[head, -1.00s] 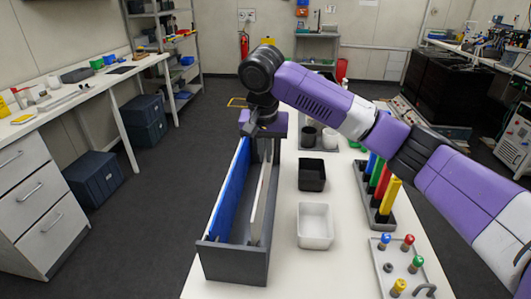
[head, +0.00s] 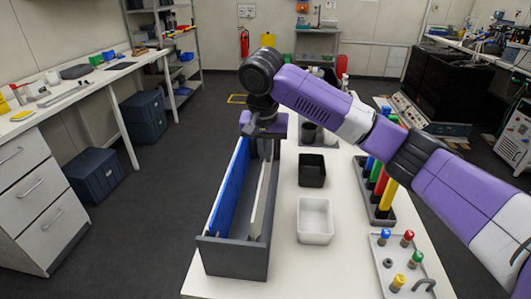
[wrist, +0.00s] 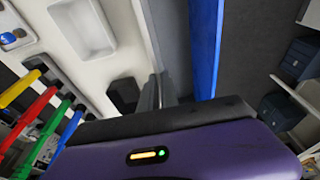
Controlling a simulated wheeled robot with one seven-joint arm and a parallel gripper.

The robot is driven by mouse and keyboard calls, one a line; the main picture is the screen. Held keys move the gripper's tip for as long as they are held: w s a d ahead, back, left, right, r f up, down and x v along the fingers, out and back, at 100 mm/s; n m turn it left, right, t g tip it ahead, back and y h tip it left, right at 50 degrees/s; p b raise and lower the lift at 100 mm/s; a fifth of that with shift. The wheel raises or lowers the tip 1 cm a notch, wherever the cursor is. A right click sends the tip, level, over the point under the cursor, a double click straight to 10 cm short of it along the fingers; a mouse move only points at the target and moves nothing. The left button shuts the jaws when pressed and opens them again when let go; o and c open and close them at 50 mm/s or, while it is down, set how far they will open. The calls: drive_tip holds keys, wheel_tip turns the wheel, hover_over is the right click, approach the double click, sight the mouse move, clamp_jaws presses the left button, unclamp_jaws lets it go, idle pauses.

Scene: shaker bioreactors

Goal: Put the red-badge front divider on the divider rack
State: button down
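The dark grey divider rack (head: 233,262) is a long open box at the left edge of the white table. A blue panel (head: 230,187) stands along its left side, and a thin white panel (head: 262,196) stands right of it with a gap between. The blue panel also shows in the wrist view (wrist: 205,45). No red badge is visible, so I cannot tell which panel is the red-badge front divider. My gripper (head: 265,133) points down over the far end of the rack. In the wrist view its purple body hides most of the fingers (wrist: 159,92), and any grip is unclear.
Right of the rack are a black bin (head: 311,170) and a white bin (head: 315,221). Beyond them stand a holder of coloured tubes (head: 382,180) and a tray of coloured-cap vials (head: 405,265). Open floor (head: 150,220) lies left of the table.

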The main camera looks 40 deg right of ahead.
drive_tip(key=shift+f, duration=1.35)
drive_tip(key=c, duration=1.5)
unclamp_jaws()
drive_tip(key=shift+c, duration=0.2)
drive_tip(key=v, duration=0.7)
drive_tip(key=shift+r, duration=0.4)
drive_tip(key=shift+a, duration=0.1)
